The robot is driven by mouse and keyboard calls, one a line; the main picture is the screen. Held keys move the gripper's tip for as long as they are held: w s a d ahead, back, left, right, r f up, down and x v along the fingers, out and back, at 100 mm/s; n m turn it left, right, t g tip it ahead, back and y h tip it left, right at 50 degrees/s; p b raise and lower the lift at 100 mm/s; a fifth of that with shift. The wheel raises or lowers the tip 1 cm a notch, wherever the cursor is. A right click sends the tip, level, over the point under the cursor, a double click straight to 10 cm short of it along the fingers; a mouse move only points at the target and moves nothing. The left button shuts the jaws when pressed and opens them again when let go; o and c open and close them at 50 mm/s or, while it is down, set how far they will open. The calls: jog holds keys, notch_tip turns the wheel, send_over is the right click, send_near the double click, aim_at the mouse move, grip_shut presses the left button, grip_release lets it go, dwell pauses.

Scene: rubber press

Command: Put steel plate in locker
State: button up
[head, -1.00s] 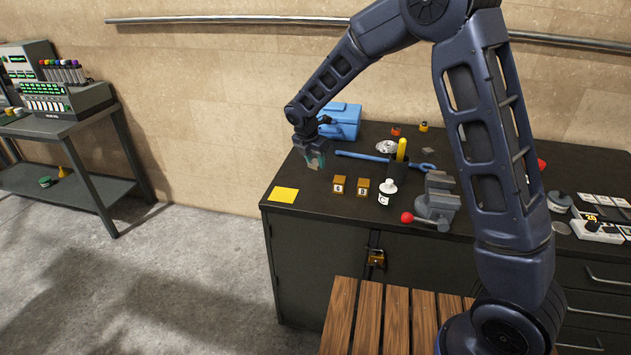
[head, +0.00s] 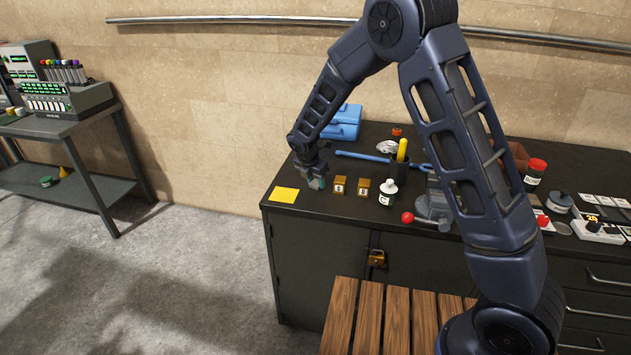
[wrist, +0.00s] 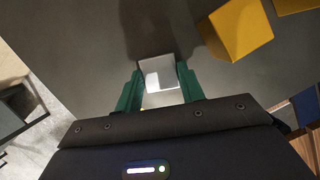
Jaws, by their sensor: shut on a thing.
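My gripper (head: 317,183) is low over the left part of the dark workbench, between the yellow note and the yellow blocks. In the wrist view its green fingers (wrist: 160,88) are shut on a small, shiny grey steel plate (wrist: 159,72). In the head view the plate is too small to make out clearly. I cannot tell whether it touches the bench top. The likely locker is the dark cabinet (head: 315,262) under the bench top; its front looks shut, with a brass-coloured latch or padlock (head: 376,258) on it.
Two yellow blocks (head: 363,187) and a white-capped bottle (head: 387,193) stand right of my gripper. A yellow note (head: 284,195) lies left. A blue toolbox (head: 342,124) is behind. A vise (head: 433,205) is farther right. A slatted wooden surface (head: 369,315) is in front.

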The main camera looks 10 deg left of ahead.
jog(key=o, duration=1.2)
jog(key=shift+f, duration=0.1)
jog(key=shift+c, duration=0.2)
